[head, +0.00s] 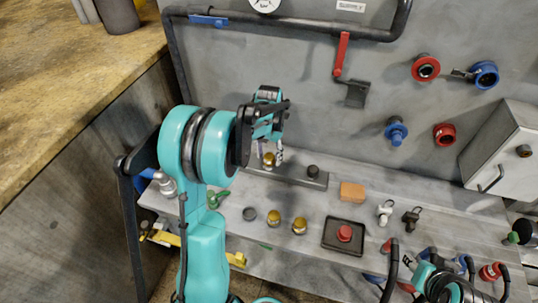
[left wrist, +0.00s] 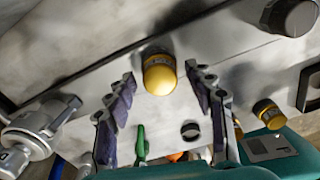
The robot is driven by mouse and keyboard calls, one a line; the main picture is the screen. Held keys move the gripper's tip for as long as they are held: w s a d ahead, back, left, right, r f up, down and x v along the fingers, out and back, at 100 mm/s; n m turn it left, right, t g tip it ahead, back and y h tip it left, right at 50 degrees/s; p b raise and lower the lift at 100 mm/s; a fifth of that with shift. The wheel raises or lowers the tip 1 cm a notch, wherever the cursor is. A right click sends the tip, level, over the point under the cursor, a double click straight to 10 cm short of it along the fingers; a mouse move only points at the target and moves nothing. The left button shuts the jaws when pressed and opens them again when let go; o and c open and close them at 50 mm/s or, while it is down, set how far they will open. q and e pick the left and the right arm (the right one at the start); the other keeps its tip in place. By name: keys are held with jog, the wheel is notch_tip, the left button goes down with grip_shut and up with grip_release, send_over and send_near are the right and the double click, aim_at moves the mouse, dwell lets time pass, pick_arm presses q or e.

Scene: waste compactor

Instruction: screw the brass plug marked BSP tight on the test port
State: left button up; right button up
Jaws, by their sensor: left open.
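A brass plug (head: 268,160) with a yellow band stands on a grey bar (head: 238,167) at the back of the bench. In the left wrist view this plug (left wrist: 159,74) lies between and just beyond my finger tips. My left gripper (head: 271,150) is open around the plug's sides, with visible gaps; its fingers also show in the left wrist view (left wrist: 160,90). Two more brass plugs (head: 273,223) (head: 299,227) stand on the bench in front. No BSP marking is readable, and any port under the plug is hidden. My right arm's end (head: 440,287) is partly cut off at the lower right.
A black knob (head: 312,171) stands on the bar's right end. A dark tray (head: 330,246) holds a red button (head: 344,233). An orange block (head: 352,192), a small black cap (head: 249,214), a silver fitting (head: 166,184) and a green handle (head: 217,198) stand around. The wall rises behind.

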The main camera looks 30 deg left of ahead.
pick_arm(q)
grip_shut()
jog(key=m, duration=0.5)
jog(key=m, duration=0.5)
dwell(0.4)
jog(key=shift+m, duration=0.3)
jog(key=m, duration=0.5)
